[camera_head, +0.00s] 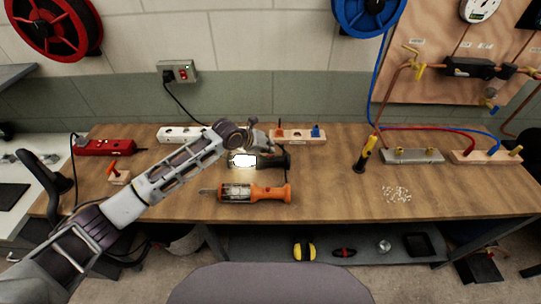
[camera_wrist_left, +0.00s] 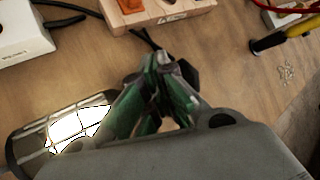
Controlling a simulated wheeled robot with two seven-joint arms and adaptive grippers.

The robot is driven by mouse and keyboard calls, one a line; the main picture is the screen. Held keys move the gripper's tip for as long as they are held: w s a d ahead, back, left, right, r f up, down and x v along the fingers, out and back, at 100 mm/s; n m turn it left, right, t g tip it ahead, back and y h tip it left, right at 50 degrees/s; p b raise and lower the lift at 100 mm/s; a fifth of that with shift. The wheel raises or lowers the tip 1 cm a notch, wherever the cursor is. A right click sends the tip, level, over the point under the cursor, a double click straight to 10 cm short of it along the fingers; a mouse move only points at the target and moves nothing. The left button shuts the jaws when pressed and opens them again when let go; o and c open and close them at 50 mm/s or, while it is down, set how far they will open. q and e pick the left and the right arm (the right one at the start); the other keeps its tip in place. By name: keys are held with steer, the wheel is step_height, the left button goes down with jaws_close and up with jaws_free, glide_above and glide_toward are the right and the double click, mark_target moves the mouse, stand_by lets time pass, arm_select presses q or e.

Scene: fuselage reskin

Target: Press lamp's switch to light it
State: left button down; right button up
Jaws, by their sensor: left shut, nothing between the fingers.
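A black caged work lamp (camera_head: 275,161) lies on the wooden bench, its window glowing bright white. In the left wrist view the glowing caged head of the lamp (camera_wrist_left: 75,128) is at lower left, and its black handle is mostly hidden behind the fingers. My left gripper (camera_head: 264,143) is over the lamp's handle side, fingers pointing down. In the left wrist view its green fingers (camera_wrist_left: 158,65) are shut together with nothing between them. I cannot tell whether the fingertips touch the switch, which is hidden. My right gripper is not in view.
An orange caged lamp (camera_head: 258,193), unlit, lies just in front. A wooden block with coloured pieces (camera_head: 298,136) and a white power strip (camera_head: 180,134) stand behind. A yellow-black tool (camera_head: 365,154) stands to the right. The bench's front right is mostly clear beside small scattered bits (camera_head: 396,194).

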mark_target(269, 156)
arm_select(q)
step_height(269, 156, up, 6)
steer(key=p, duration=0.4)
stand_by(0.5)
steer(key=shift+s+d+f, duration=0.1)
steer(key=shift+d, duration=0.05)
stand_by(1.1)
